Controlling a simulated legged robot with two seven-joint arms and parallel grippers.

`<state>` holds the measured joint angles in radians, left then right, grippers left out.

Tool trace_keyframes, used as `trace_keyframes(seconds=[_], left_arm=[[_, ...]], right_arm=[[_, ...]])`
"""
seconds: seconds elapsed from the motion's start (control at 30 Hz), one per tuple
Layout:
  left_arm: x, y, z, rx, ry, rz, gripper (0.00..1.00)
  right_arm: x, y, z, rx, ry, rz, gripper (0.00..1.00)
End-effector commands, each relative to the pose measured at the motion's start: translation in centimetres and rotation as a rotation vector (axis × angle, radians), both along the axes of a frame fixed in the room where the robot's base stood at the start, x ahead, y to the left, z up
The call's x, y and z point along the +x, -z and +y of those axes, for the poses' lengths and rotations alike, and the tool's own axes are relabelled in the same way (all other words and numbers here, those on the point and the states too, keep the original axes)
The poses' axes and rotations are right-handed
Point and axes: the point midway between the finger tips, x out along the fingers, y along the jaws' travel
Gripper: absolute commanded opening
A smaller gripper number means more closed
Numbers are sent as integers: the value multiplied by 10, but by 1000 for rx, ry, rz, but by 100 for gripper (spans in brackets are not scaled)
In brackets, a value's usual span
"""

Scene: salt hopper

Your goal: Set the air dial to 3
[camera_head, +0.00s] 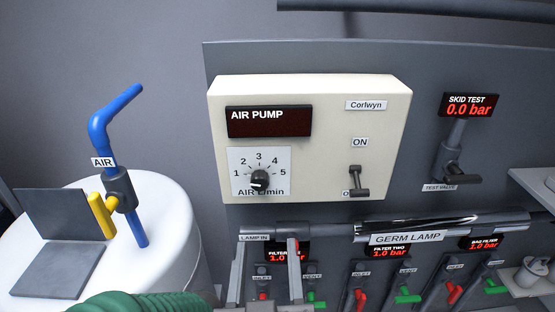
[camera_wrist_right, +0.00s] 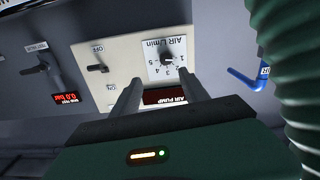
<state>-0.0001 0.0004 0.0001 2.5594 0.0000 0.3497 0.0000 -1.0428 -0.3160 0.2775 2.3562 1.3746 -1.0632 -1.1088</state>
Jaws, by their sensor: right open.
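The air dial (camera_head: 259,180) is a black knob on a white plate marked 1 to 5, on the cream AIR PUMP box (camera_head: 330,150). Its small white mark seems to sit low on the knob; the exact setting is too small to read. The dial also shows upside down in the right wrist view (camera_wrist_right: 168,60). My right gripper (camera_head: 268,245) is open and empty, its two grey fingers below the box in the head view. In the wrist view the gripper (camera_wrist_right: 162,88) points toward the box, apart from the dial. My left gripper is not in view.
The box has a dark display (camera_head: 269,121) and a toggle switch (camera_head: 357,181) lowered toward the lower label. Below are the GERM LAMP tube (camera_head: 415,228) and red and green valve handles. A blue AIR pipe (camera_head: 100,130) with a yellow handle (camera_head: 103,215) stands left.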

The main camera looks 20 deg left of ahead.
Motion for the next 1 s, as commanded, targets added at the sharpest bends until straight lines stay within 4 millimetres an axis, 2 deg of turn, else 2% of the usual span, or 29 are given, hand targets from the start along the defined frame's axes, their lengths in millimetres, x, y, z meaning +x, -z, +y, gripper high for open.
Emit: trace_keyframes(seconds=[0.17,0.27,0.4,0.47,0.7,0.83,1.0], left_arm=[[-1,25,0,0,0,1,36],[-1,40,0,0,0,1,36],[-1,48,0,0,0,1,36],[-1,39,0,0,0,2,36],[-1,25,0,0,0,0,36],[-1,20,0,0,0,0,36],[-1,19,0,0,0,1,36]], right_arm=[[13,6,6,9,-2,-3,53],[29,8,8,8,0,-3,53],[58,6,15,6,0,0,53],[72,1,22,5,-6,5,53],[130,1,39,5,-8,5,53],[150,1,46,6,-9,2,53],[163,2,49,5,-9,0,53]])
